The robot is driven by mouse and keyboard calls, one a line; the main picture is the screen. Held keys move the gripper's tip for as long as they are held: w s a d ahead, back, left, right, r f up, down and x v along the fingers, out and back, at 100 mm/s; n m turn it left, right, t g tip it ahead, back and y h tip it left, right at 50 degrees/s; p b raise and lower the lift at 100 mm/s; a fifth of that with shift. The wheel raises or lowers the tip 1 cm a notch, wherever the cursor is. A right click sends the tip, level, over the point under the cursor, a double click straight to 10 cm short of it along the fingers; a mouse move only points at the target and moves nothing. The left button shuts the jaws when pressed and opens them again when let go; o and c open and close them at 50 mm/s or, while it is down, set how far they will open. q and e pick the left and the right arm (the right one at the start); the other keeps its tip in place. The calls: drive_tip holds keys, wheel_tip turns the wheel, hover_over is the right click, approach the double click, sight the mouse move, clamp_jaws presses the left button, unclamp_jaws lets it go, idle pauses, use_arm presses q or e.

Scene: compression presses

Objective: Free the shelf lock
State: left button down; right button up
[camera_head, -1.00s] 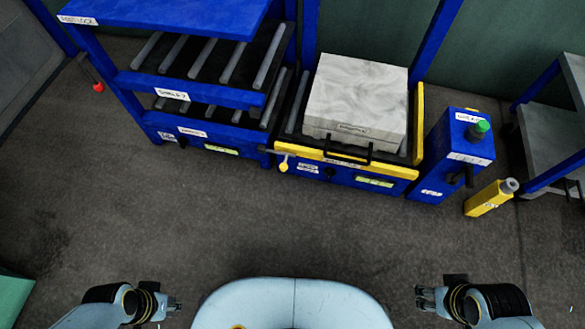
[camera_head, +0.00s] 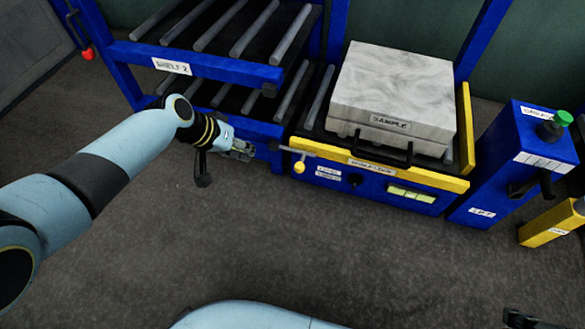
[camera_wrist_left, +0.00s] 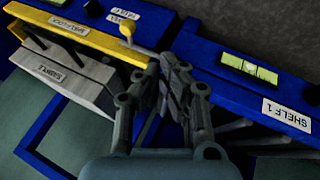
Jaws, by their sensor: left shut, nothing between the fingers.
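A small lever with a yellow knob (camera_head: 299,167) and a thin grey rod sits at the left end of the yellow front bar (camera_head: 365,163). The knob also shows in the left wrist view (camera_wrist_left: 127,29). My left gripper (camera_head: 243,151) is shut and empty, left of the knob and apart from it, in front of the lower shelf's blue front. In the left wrist view its fingers (camera_wrist_left: 173,75) point towards the gap beside the rod; whether they touch the rod is unclear. Only a dark bit of my right gripper (camera_head: 520,318) shows at the bottom right corner.
A grey block labelled SAMPLE (camera_head: 392,95) sits behind the yellow bar and a black handle (camera_head: 382,150). Roller shelves (camera_head: 215,65) stand left. A blue lift post (camera_head: 515,160) with a green button stands right. The floor in front is clear.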

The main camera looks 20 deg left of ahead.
sight(299, 167)
drive_tip(key=shift+r, duration=0.1)
